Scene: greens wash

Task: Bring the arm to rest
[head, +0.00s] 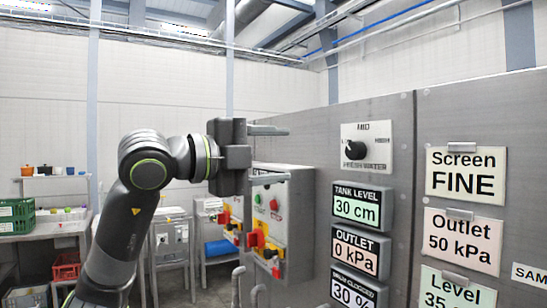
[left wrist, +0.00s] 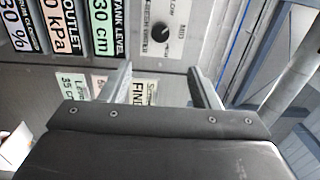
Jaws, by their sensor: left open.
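My left arm comes in from the left in the head view. Its gripper (head: 270,154) is raised in front of the grey panel, with its two fingers apart and nothing between them. In the left wrist view the open gripper (left wrist: 162,86) also shows empty, its fingers pointing toward the panel face (left wrist: 155,70). The fingers look clear of the selector knob (head: 355,150), which also shows in the wrist view (left wrist: 162,32). My right gripper does not show.
The grey panel (head: 400,140) fills the right, with readouts such as tank level (head: 360,207) and a Screen FINE label (head: 466,174). A switch box (head: 268,215) with red and yellow parts stands behind my gripper. A green crate (head: 17,216) sits on a bench at left.

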